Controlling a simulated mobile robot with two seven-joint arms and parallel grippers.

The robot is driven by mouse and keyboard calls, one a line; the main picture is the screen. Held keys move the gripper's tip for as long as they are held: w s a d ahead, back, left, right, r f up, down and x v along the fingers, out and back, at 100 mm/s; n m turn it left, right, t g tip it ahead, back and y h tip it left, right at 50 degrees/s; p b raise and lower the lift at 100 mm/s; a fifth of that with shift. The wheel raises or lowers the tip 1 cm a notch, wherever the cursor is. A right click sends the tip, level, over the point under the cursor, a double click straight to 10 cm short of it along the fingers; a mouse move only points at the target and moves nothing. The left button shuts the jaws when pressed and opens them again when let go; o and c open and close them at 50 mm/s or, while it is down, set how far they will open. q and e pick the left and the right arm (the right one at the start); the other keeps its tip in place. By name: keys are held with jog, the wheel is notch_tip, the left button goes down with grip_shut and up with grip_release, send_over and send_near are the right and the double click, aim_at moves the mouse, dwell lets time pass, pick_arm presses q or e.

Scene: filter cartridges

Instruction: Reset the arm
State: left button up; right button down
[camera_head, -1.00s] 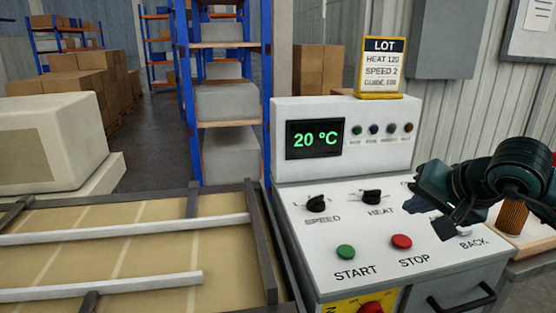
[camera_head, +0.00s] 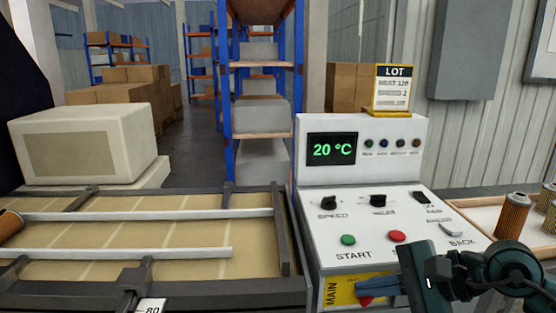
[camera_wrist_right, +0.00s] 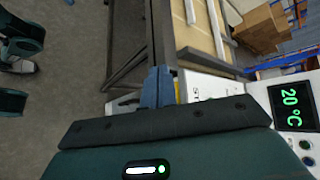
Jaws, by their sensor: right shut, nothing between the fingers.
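My right gripper (camera_head: 372,287) is shut and empty. Its blue-grey fingers point left, low in front of the white control panel (camera_head: 318,230), close to the yellow MAIN plate (camera_head: 340,292). A red knob on that plate is mostly hidden by the fingers; I cannot tell whether they touch it. In the right wrist view the closed fingers (camera_wrist_right: 158,85) point toward the conveyor's dark frame, with floor at the left. My left gripper is not seen.
The panel has a 20 °C display (camera_head: 332,149), a green START button (camera_head: 348,239) and a red button (camera_head: 397,236). The guide-railed conveyor (camera_head: 120,237) bears an orange cartridge (camera_head: 10,224). A tray at right holds cartridges (camera_head: 511,216). A LOT sign (camera_head: 392,88) tops the panel.

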jog(key=s+a+r+m+t+y+p, duration=0.25)
jog(key=a+m+t+y, duration=0.35)
jog(key=m, duration=1.2)
jog(key=d+f+m+t+h+p, duration=0.25)
jog(key=f+m+h, duration=0.25)
jog(key=m, duration=0.8)
jog(key=d+f+m+t+h+p, duration=0.25)
jog(key=f+m+h, duration=0.25)
jog(key=m, duration=0.8)
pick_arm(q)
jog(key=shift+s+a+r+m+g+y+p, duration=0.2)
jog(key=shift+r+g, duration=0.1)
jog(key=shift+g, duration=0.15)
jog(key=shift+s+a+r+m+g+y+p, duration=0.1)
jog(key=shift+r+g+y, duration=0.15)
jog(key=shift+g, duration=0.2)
pick_arm(e)
jog(key=s+f+m+g+h, duration=0.3)
jog(key=s+f+m+g, duration=0.2)
jog(key=s+f+m, duration=0.6)
notch_tip(320, 180, down, 2)
jog(key=shift+s+d+f+m+g, duration=0.2)
jog(key=shift+s+m+g, duration=0.15)
jog(key=shift+m, duration=0.65)
jog(key=shift+w+a, duration=0.1)
jog(key=shift+a, duration=0.05)
